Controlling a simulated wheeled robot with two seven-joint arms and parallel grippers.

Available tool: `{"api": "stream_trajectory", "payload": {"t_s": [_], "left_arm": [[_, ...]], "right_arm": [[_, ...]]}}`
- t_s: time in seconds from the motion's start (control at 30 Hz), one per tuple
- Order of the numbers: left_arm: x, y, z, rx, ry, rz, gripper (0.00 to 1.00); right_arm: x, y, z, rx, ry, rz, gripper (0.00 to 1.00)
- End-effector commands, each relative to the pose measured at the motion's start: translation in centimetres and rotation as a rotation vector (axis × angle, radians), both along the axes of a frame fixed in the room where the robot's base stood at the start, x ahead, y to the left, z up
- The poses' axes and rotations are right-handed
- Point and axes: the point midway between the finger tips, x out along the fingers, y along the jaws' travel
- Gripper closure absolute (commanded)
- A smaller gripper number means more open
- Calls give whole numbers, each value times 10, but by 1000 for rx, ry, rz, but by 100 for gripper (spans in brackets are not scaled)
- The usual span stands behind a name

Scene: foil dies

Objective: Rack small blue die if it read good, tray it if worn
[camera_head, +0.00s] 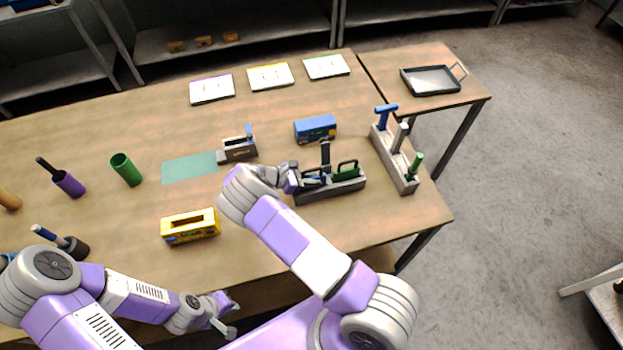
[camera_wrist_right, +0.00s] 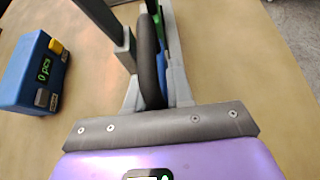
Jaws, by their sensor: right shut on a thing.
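My right gripper (camera_head: 312,180) is at the left part of a low grey rack (camera_head: 343,190). It is shut on the black looped handle (camera_wrist_right: 150,62) of the small blue die (camera_wrist_right: 163,48). The blue die is mostly hidden by the gripper; I cannot tell whether it is fully seated in the rack. A green die (camera_head: 346,173) with a black handle stands in the rack's right part. A dark tray (camera_head: 455,90) with a handle lies on the small side table. My left gripper (camera_head: 229,314) is open and empty at the table's front edge.
A dark post (camera_head: 325,152) rises behind the rack. A blue counter box (camera_head: 315,128) stands behind; its display (camera_wrist_right: 43,70) reads 0 pcs. A holder with several handled tools (camera_head: 405,178) stands right. A yellow box (camera_head: 190,226), teal mat (camera_head: 188,168) and press (camera_head: 238,152) lie left.

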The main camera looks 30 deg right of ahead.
Motion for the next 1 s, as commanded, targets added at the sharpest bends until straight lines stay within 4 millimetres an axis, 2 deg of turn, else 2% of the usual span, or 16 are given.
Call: {"api": "stream_trajectory", "payload": {"t_s": [0.17,0.2,0.37,0.77,1.0], "left_arm": [[0,0,-4,0,0,0,100],[0,0,-4,0,0,0,100],[0,0,-3,0,0,0,100],[0,0,1,0,0,0,100],[0,0,-11,0,0,0,100]], "right_arm": [[0,0,-3,-2,0,0,100],[0,0,-4,0,1,0,77],[0,0,-3,0,1,0,53],[1,2,3,0,0,1,53],[11,43,22,3,-4,4,53]]}}
